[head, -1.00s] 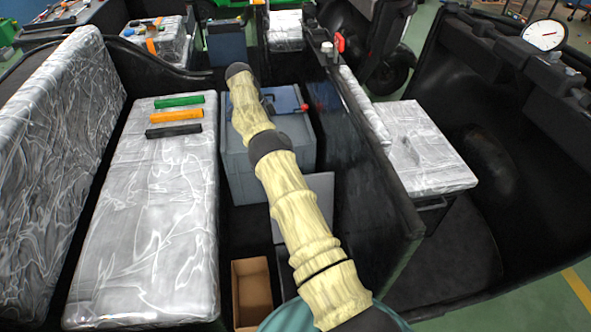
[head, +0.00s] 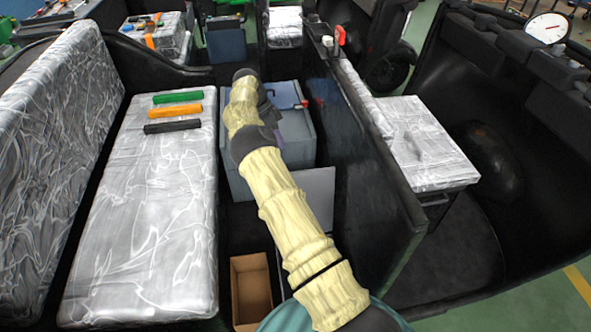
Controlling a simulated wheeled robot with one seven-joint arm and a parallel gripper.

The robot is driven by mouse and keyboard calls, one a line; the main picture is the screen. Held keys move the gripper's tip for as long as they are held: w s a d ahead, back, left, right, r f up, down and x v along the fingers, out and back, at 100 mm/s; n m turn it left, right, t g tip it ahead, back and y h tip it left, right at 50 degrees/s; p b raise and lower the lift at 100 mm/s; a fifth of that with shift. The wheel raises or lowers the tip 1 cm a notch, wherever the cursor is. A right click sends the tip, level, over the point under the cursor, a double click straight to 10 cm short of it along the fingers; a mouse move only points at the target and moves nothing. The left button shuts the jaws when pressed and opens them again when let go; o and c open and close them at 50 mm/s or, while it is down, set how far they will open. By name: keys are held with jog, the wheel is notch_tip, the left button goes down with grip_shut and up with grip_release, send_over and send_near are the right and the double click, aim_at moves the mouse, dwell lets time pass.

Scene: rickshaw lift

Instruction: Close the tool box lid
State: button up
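A large grey box (head: 293,146), which looks like the tool box, stands on the dark floor between the seat and a black partition. Its top is blue-grey, with a dark bar and a small red part near the right edge. My arm crosses in front of its left part and hides much of it. I cannot tell whether the lid is open or shut. A flat grey panel (head: 318,192) is just in front of the box; I cannot tell whether it belongs to it. A dark piece by the box top, perhaps my gripper (head: 269,106), is mostly hidden behind my arm; its fingers are not clear.
A silver-patterned seat (head: 150,235) at left carries green (head: 178,97), orange (head: 175,111) and black (head: 172,126) bars. An open brown box (head: 251,290) is on the floor in front. The black partition (head: 375,180) closes the right side, with another seat (head: 425,145) beyond.

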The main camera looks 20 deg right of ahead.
jog(key=x, duration=1.3)
grip_shut()
